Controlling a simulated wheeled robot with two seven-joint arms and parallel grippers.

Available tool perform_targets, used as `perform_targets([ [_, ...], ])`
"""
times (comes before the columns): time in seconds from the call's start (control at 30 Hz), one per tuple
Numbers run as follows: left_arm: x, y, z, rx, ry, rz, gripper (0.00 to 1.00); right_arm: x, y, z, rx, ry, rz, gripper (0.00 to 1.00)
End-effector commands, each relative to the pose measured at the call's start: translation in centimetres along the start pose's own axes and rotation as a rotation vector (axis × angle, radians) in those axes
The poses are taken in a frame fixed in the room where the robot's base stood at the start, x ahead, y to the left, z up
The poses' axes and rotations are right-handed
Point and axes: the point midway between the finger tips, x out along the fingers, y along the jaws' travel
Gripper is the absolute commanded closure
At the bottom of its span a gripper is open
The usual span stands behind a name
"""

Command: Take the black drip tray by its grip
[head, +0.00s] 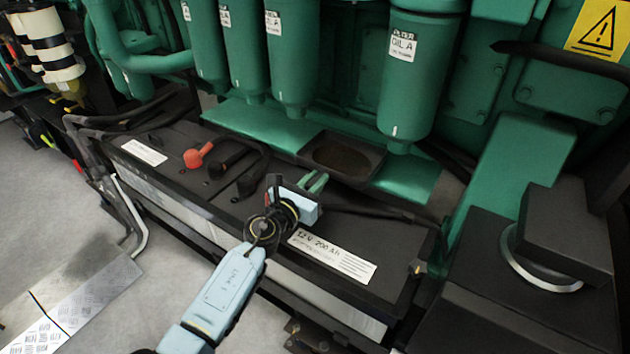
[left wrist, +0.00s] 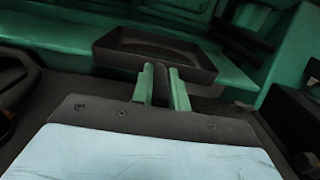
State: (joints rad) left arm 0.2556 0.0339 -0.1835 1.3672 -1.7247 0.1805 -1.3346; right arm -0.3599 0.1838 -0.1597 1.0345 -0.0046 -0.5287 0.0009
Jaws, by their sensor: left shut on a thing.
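The black drip tray (head: 345,178) sits below the green oil filters, on or just over the green ledge, with a brownish inside. It also shows in the left wrist view (left wrist: 112,60), open side up and roughly level. My left gripper (head: 317,183) reaches it from the front. In the left wrist view its two green fingers are closed on the dark grip (left wrist: 160,78) that sticks out from the tray's front wall. The fingers partly hide the grip. I cannot tell whether the tray touches the ledge. My right gripper is not in view.
Several green oil filters (head: 420,70) hang just above and behind the tray. A black battery (head: 215,205) with a red terminal cap (head: 199,155) and cables lies in front, below my left arm. A black box (head: 565,235) stands at the right. Open floor shows at left.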

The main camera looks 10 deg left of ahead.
Motion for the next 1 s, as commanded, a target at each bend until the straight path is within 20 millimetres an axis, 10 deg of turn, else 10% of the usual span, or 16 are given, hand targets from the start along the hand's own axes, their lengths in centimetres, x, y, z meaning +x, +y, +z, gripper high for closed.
perform_targets([
  [0.43,-0.4,0.0,1.3,0.000,-0.001,0.000,1.00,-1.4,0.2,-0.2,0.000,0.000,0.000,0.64],
  [1.0,-7.2,0.0,1.2,0.000,0.001,0.000,1.00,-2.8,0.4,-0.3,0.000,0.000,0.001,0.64],
])
